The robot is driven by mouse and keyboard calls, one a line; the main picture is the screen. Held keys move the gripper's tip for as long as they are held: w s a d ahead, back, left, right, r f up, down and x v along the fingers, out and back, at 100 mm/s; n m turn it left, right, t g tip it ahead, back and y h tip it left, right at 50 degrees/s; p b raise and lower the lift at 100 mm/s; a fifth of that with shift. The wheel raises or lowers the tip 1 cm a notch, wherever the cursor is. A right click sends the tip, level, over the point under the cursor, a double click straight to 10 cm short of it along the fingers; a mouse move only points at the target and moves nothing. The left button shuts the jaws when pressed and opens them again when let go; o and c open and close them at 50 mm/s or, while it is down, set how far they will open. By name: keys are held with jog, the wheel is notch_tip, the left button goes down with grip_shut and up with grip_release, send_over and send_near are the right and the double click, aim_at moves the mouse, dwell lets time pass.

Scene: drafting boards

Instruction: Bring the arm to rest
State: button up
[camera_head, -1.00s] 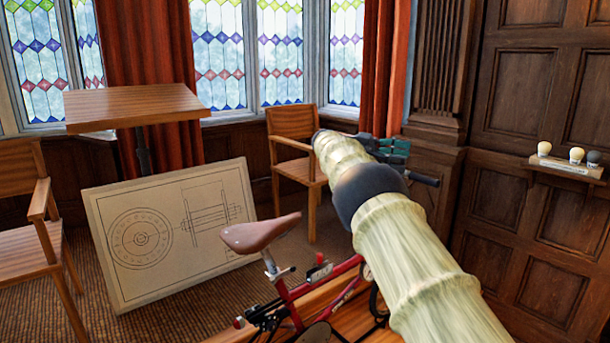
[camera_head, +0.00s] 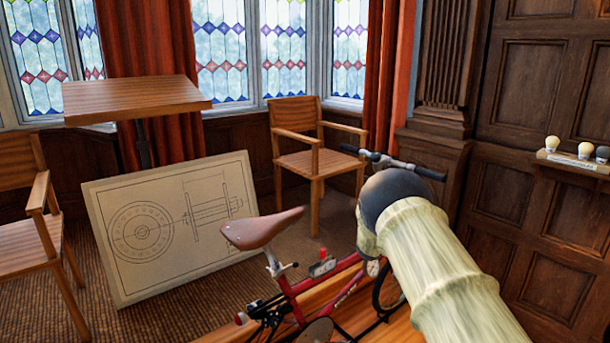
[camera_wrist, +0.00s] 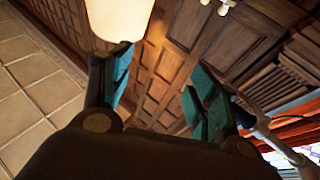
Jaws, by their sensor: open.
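My gripper (camera_wrist: 163,98) shows in the wrist view with its two teal-padded fingers apart and nothing between them. Wooden wall panelling lies beyond the fingers. In the head view my arm (camera_head: 440,262), in a pale streaked sleeve with a dark joint, reaches up from the lower right. The gripper itself is hidden there behind the arm. A red bicycle (camera_head: 342,290) with a brown saddle stands just left of the arm, and the arm hides part of it. Its handlebar (camera_head: 433,174) shows past the dark joint.
A drawing board (camera_head: 150,270) leans at the left below a wooden table (camera_head: 140,95). Wooden chairs stand at the back (camera_head: 310,165) and far left (camera_head: 25,245). A small wall shelf (camera_head: 575,164) with knobs is at the right. Carpet shows between board and bicycle.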

jog(key=s+f+n+t+y, duration=0.3)
jog(key=f+n, duration=0.1)
jog(key=f, duration=0.4)
jog(key=s+d+f+n+t+y, duration=0.1)
jog(key=s+f+n+t+y, duration=0.15)
jog(key=f, duration=0.45)
jog(key=s+f+n+t+y, duration=0.3)
jog(key=f+n, duration=0.1)
jog(key=f, duration=0.4)
jog(key=s+a+f+n+g+y, duration=0.1)
jog(key=s+a+f+n+y, duration=0.15)
jog(key=s+f, duration=0.55)
jog(key=s+a+f+n+g+y, duration=0.1)
jog(key=s+a+f+y, duration=0.25)
jog(key=s+f, duration=0.55)
jog(key=s+a+f+n+g+y, duration=0.1)
jog(key=s+a+f+g+y, duration=0.15)
jog(key=s, duration=0.85)
jog(key=s+a+f+g+y, duration=0.2)
jog(key=s+a+f+g, duration=0.15)
jog(key=s, duration=0.65)
jog(key=s+a+r+g+y, duration=0.1)
jog(key=s+a, duration=0.2)
jog(key=s, duration=0.6)
jog(key=s+a+r+n+g+y, duration=0.1)
jog(key=s+a, duration=0.3)
jog(key=s, duration=0.5)
jog(key=shift+s+g+y, duration=0.3)
jog(key=shift+g+y, duration=0.2)
jog(key=shift+g, duration=0.25)
